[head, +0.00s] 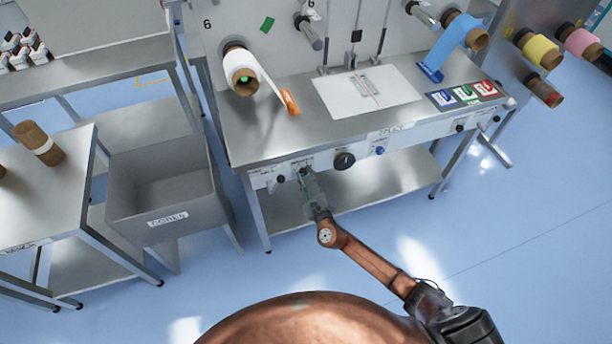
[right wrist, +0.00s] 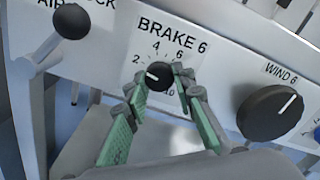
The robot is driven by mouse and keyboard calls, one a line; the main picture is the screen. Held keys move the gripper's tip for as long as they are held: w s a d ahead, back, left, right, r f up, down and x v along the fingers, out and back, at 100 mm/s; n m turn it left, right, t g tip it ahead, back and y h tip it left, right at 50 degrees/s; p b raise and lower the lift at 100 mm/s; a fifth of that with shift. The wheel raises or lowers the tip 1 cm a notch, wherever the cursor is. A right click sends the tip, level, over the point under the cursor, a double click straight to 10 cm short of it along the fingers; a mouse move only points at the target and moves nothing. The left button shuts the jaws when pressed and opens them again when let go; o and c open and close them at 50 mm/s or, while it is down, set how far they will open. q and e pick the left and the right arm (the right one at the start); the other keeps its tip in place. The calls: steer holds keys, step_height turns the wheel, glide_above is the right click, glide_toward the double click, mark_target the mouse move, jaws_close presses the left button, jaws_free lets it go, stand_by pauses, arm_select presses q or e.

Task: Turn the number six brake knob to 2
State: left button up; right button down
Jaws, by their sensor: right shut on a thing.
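The brake knob (right wrist: 159,76) is a small black round knob under the printed label "BRAKE 6" on the white front panel. Its white mark points to the left, toward the low end of the dial, near the 2. The exact reading is hard to tell. The numbers 2, 4, 6 and 10 show around it; other numbers are hidden by the fingers. My right gripper (right wrist: 158,84) has its green-padded fingers on either side of the knob and is shut on it. In the head view my right gripper (head: 305,174) reaches the panel's left part. My left gripper is out of view.
In the right wrist view the larger "WIND 6" knob (right wrist: 270,112) is right of the brake knob, and an air-lock lever knob (right wrist: 72,21) is left. In the head view a grey bin (head: 165,190) stands left of the bench (head: 245,140). Open floor lies to the right.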

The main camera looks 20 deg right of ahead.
steer(key=shift+f, duration=0.15)
steer(key=c, duration=1.6)
jaws_free()
steer(key=s, duration=1.2)
steer(key=shift+d, duration=0.25)
